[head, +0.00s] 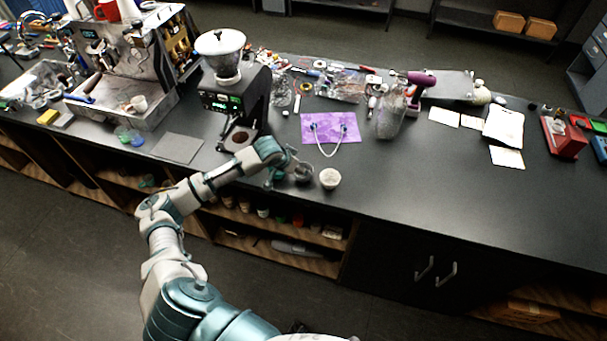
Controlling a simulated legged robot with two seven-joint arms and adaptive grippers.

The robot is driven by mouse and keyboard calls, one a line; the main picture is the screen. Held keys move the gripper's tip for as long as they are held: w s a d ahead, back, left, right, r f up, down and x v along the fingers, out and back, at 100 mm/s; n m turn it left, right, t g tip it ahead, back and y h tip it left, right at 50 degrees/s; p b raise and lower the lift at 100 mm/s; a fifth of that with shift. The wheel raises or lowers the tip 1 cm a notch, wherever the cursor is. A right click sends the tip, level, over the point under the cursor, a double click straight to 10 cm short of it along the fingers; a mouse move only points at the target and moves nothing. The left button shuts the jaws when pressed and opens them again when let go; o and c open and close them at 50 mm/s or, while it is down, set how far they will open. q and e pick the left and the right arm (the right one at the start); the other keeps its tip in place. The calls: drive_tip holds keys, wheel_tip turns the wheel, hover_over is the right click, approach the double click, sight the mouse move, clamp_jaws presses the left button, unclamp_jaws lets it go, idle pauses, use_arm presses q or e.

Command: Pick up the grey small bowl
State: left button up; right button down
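A small dark grey bowl (304,174) stands on the black counter near its front edge. A pale cream bowl (330,179) stands just to its right, a small gap away. My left gripper (282,176) is low over the counter, right beside the grey bowl on its left side. Its fingers are small and partly hidden by my wrist, so I cannot tell how far apart they are or whether one touches the bowl's rim. My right gripper is not in view.
A grinder (235,100) and a grey mat (178,148) lie to the left, with an espresso machine (125,65) beyond. Behind the bowls are a purple bag (330,128) and a clear jar (389,116). The counter (430,200) right of the bowls is clear.

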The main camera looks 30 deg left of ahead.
use_arm(q)
drive_tip(key=shift+w+f, duration=0.3)
drive_tip(key=shift+f, duration=0.25)
drive_tip(key=x, duration=0.5)
drive_tip(key=shift+d, duration=0.2)
drive_tip(key=c, duration=1)
